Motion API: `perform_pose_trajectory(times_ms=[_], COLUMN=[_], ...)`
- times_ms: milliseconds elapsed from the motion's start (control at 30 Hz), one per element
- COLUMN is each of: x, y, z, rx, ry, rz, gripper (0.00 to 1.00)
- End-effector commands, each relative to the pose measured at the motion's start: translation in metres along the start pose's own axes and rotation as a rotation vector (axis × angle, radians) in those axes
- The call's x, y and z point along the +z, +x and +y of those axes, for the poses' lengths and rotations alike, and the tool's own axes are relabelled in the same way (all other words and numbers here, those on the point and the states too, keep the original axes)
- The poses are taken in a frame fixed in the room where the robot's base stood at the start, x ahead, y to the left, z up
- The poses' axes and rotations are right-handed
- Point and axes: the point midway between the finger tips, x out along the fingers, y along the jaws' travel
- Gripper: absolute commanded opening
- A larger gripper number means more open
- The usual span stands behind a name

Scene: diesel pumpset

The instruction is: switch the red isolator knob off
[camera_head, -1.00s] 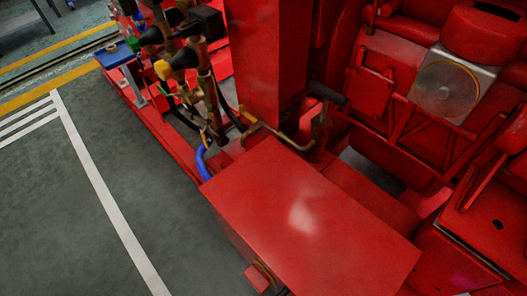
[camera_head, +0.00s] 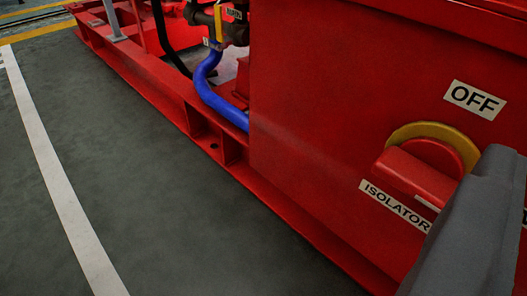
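The red isolator knob (camera_head: 420,170) sticks out from the side of a red box (camera_head: 320,130), at the right of the view. A yellow ring (camera_head: 437,132) shows behind it. An OFF label (camera_head: 474,99) is above the knob to the right, and an ISOLATOR label (camera_head: 395,205) is below it. The knob's bar slopes down to the right, and its right end is close to a grey part of my gripper (camera_head: 473,235). That part covers some of the box and another label at the right edge. I cannot see both fingertips or tell whether they touch the knob.
A red base frame (camera_head: 165,95) runs along the floor to the left. A blue hose (camera_head: 211,92) and a valve with a yellow handle (camera_head: 219,22) are behind the box. The grey floor (camera_head: 130,150) with a white line is clear at the left.

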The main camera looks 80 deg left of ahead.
Motion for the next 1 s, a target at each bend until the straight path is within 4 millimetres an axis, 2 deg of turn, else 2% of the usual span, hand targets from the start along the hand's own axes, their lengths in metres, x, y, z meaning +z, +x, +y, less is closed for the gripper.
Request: perform_pose_trajectory(times_ms=[33, 200, 333, 467, 667, 1000], x=[0.019, 0.054, 0.067, 0.071, 0.071, 0.067], y=[-0.012, -0.045, -0.061, -0.067, -0.049, 0.014], z=[-0.013, -0.048, -0.063, -0.070, -0.071, -0.073], rx=[-0.005, -0.015, -0.016, -0.015, -0.018, -0.018], ry=[0.024, 0.085, 0.115, 0.128, 0.127, 0.125], rz=[0.003, 0.040, 0.059, 0.069, 0.074, 0.076], gripper=[0.76, 0.76, 0.76, 0.76, 0.76, 0.76])
